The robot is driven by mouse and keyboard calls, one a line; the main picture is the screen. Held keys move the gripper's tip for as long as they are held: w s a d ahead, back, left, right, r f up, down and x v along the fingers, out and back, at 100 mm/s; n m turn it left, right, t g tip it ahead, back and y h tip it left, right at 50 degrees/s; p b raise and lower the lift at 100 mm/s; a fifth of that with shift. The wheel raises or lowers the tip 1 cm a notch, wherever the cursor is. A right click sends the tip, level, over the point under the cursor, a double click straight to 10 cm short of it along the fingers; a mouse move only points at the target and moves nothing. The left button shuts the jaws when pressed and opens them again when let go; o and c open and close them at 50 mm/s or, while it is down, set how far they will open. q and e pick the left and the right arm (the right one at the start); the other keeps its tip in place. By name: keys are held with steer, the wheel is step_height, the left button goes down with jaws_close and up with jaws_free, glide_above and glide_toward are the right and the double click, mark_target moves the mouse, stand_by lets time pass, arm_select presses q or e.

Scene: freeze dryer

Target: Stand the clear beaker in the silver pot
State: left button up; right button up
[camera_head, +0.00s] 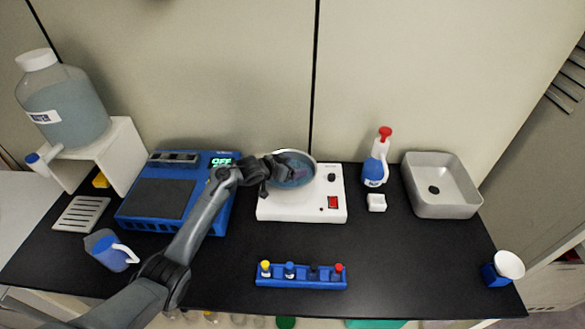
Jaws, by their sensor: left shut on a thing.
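The silver pot (311,158) is a round metal bowl with bluish contents on the white heating unit, right of centre. My left arm reaches in from the lower left, and its dark left gripper (284,171) is over the pot. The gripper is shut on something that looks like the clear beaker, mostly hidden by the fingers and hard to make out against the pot. I cannot tell whether the beaker touches the pot's bottom or how upright it is. My right gripper is not in view.
The white heating unit (275,211) has a red switch. A blue device with an "OFF" display (222,162) stands left, partly behind my arm. A blue vial rack (300,282) lies in front. A spray bottle (374,172) and grey basin (440,207) stand right, a blue jug (107,252) left.

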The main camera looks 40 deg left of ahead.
arm_select(q)
steer(key=shift+f, duration=0.1)
stand_by(0.3)
steer(key=o, duration=1.1)
steer(key=shift+s+a+r, duration=0.1)
steer(key=shift+s+r, duration=0.2)
steer(key=shift+r, duration=0.1)
steer(key=p+v, duration=0.3)
steer(key=v, duration=0.8)
steer(key=shift+s, duration=0.1)
